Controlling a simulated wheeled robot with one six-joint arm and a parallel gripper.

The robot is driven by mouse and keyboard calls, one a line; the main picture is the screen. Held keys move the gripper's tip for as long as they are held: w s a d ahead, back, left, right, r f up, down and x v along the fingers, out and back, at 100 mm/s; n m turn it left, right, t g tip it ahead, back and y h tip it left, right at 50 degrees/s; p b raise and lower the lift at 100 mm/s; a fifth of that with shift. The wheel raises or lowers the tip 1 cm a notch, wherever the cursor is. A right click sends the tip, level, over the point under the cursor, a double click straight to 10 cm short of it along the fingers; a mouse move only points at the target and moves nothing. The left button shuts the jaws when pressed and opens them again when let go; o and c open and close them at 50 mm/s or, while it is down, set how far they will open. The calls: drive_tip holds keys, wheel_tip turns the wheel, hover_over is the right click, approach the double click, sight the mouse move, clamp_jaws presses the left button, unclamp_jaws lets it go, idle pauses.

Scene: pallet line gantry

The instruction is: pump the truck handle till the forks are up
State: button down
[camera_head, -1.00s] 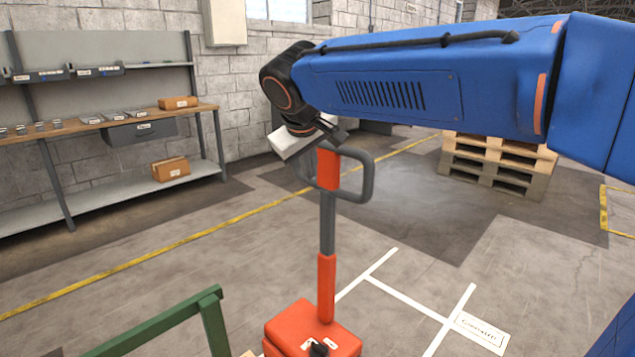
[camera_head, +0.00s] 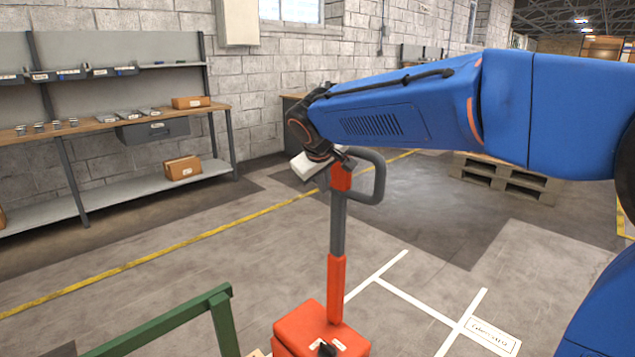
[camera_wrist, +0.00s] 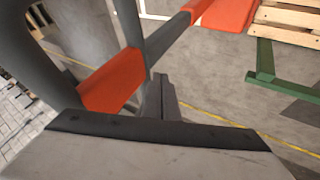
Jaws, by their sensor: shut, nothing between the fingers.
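The truck handle (camera_head: 338,235) stands nearly upright on the orange pump body (camera_head: 320,330), with a grey grip loop (camera_head: 379,180) at its top. My gripper (camera_head: 330,170) is at the top of the handle, against or just beside the orange section under the loop; I cannot tell whether it touches. In the wrist view the gripper's fingers (camera_wrist: 163,98) are together and empty, with the orange and grey handle (camera_wrist: 115,82) beside them. The forks are not clearly in view.
A green rail (camera_head: 165,322) stands at the lower left, near the pump body. A workbench with boxes (camera_head: 150,115) lines the left wall. A wooden pallet (camera_head: 505,178) lies at the back right. Open floor with white markings (camera_head: 420,300) lies right of the handle.

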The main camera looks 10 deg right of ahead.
sight(332, 187)
drive_tip(key=shift+w+d, duration=0.6)
drive_tip(key=shift+d, duration=0.2)
drive_tip(key=shift+d, duration=0.1)
drive_tip(key=shift+w+d, duration=0.3)
drive_tip(key=shift+d, duration=0.05)
drive_tip(key=w+d+f+g+y, duration=0.2)
drive_tip(key=w+d+f, duration=0.2)
drive_tip(key=w+d, duration=0.5)
drive_tip(key=w+d+f+m+g+y, duration=0.1)
drive_tip(key=w+d+f+g+y, duration=0.1)
drive_tip(key=w+d, duration=0.7)
drive_tip(key=shift+d+f+y, duration=0.7)
drive_tip(key=shift+d+f, duration=0.15)
drive_tip(key=shift+d, duration=2.6)
